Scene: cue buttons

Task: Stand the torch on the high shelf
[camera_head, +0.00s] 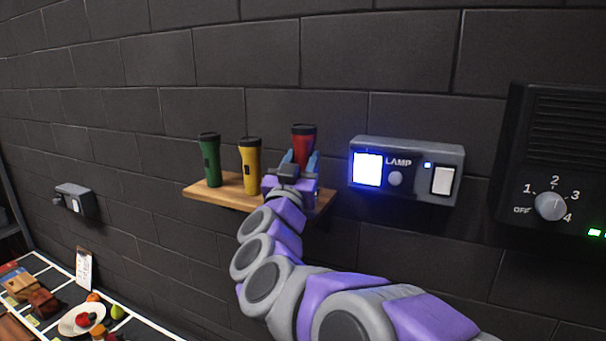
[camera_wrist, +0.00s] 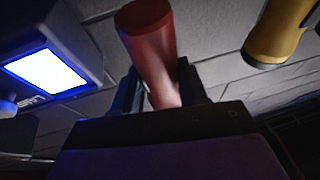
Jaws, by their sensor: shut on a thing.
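Three torches are at the wooden shelf (camera_head: 228,197) on the dark wall. A green torch (camera_head: 210,160) stands upright at its left end, and a yellow torch (camera_head: 250,165) stands upright beside it. A red torch (camera_head: 303,138) is upright at the right end, in my gripper (camera_head: 298,163). My gripper is shut on the red torch, with a finger on each side of it in the wrist view (camera_wrist: 152,50). The yellow torch also shows in the wrist view (camera_wrist: 275,35).
A lamp box (camera_head: 405,170) with a lit blue-white panel is on the wall just right of the shelf. A dial panel (camera_head: 550,165) is at the far right. A small wall box (camera_head: 75,200) is at left, above a low table holding a plate (camera_head: 82,319).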

